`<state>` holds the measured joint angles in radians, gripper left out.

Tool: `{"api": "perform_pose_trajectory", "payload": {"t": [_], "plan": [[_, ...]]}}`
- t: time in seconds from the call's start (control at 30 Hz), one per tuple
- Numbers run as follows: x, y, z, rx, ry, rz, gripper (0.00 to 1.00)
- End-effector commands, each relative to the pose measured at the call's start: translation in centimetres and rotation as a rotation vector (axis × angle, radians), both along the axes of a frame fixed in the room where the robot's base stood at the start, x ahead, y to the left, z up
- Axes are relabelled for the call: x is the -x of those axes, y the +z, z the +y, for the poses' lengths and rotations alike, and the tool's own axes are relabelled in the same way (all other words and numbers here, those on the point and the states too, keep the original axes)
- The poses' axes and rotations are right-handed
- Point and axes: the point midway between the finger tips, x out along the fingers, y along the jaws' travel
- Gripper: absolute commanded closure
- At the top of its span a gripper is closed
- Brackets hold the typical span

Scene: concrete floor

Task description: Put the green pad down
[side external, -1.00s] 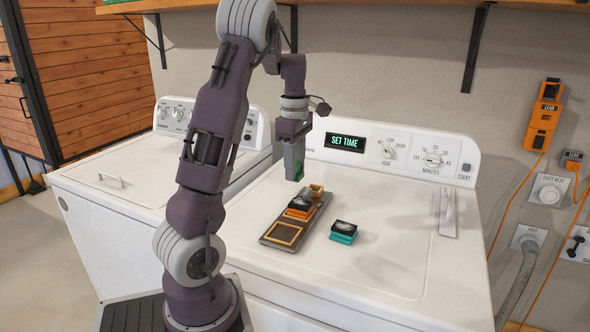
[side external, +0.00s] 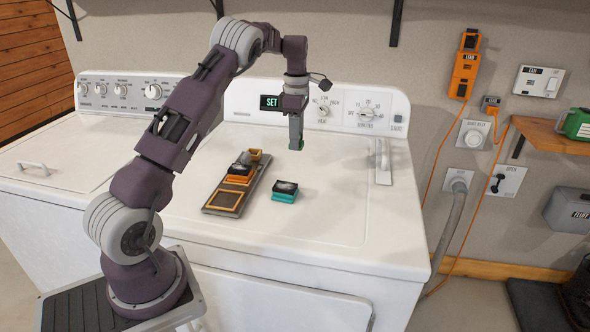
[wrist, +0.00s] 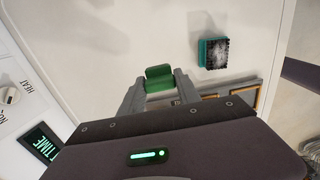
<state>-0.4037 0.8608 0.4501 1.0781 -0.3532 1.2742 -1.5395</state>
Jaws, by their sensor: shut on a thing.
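The green pad (side external: 297,146) is between the fingers of my gripper (side external: 296,143). In the wrist view the pad (wrist: 159,78) shows between the two grey fingertips (wrist: 160,84), which are shut on it. The gripper points down over the bare white top of the machine, to the right of the far end of the grey tray (side external: 215,207). I cannot tell whether the pad touches the surface. A teal block with a dark, speckled top (side external: 285,191) lies right of the tray. It also shows in the wrist view (wrist: 213,53).
The control panel (side external: 340,110) rises behind.

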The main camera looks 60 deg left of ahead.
Motion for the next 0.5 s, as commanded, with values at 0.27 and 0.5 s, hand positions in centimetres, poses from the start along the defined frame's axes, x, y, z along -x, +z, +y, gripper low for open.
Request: {"api": "perform_pose_trajectory", "payload": {"t": [0.27,0.5], "plan": [[0.2,-5.7,0.0,0.003,0.001,0.004,0.93],[0.1,-8.1,0.1,-0.001,0.0,-0.001,0.93]]}}
